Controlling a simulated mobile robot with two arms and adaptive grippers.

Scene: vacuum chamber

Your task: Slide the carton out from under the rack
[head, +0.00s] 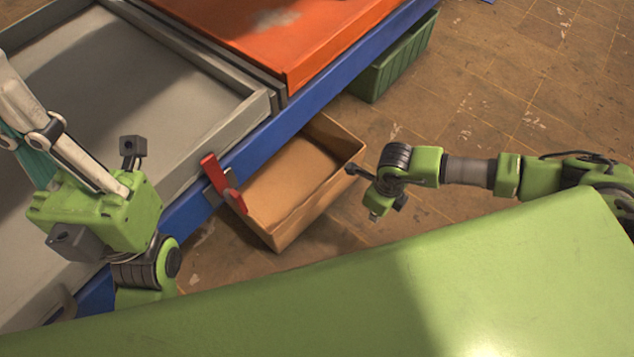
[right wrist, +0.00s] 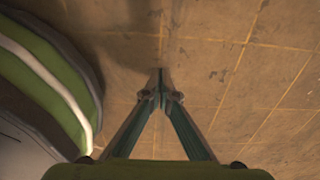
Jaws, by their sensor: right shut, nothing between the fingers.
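The open-topped brown carton (head: 320,208) stands on the floor, partly under the blue-edged rack (head: 300,113). Its near end and right wall stick out past the blue beam; its far left part is hidden under the rack. It looks empty inside. My right gripper (head: 380,206) is to the right of the carton, apart from it in the picture, pointing down. The right wrist view shows its fingers (right wrist: 161,96) shut with nothing between them, above bare floor. My left gripper (head: 38,135) is over the rack at the left; its fingertips are cut off by the picture edge.
A red bracket (head: 222,182) sits on the rack's blue beam, beside the carton's left edge. A grey tray (head: 120,100) and an orange panel (head: 290,35) lie on the rack. A green crate (head: 395,62) is farther back under it. Tiled floor (head: 480,110) is clear at right.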

